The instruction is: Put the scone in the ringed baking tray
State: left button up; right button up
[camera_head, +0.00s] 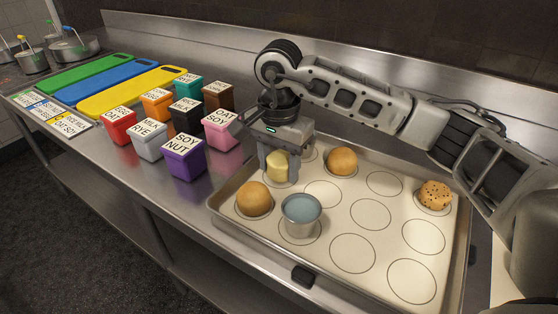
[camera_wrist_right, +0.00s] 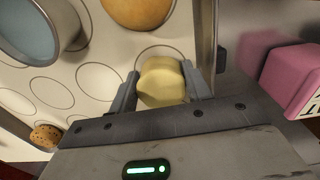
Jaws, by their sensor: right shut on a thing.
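The pale yellow scone (camera_head: 278,166) is between the fingers of my right gripper (camera_head: 278,172), at the far left part of the ringed baking tray (camera_head: 462,225). In the right wrist view the scone (camera_wrist_right: 162,82) sits between both fingers (camera_wrist_right: 160,76), with a ring of the tray (camera_wrist_right: 98,76) beside it and part of another ring showing behind it. The gripper is shut on the scone. I cannot tell whether the scone's underside touches the tray. My left gripper is not in view.
On the tray stand two plain round buns (camera_head: 254,198) (camera_head: 342,161), a speckled bun (camera_head: 435,195) and a metal cup (camera_head: 301,214). Several rings are empty. Labelled coloured boxes (camera_head: 184,157) stand left of the tray. Cutting boards (camera_head: 132,90) lie farther left.

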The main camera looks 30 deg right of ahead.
aim_at(279, 160)
jog(key=shift+f+b, duration=0.25)
jog(key=shift+b, duration=0.05)
jog(key=o, duration=1)
jog(key=shift+c, duration=0.2)
notch_tip(279, 160, up, 13)
jog(key=shift+f+p, duration=0.2)
jog(key=shift+p, duration=0.2)
jog(key=shift+s+f, duration=0.1)
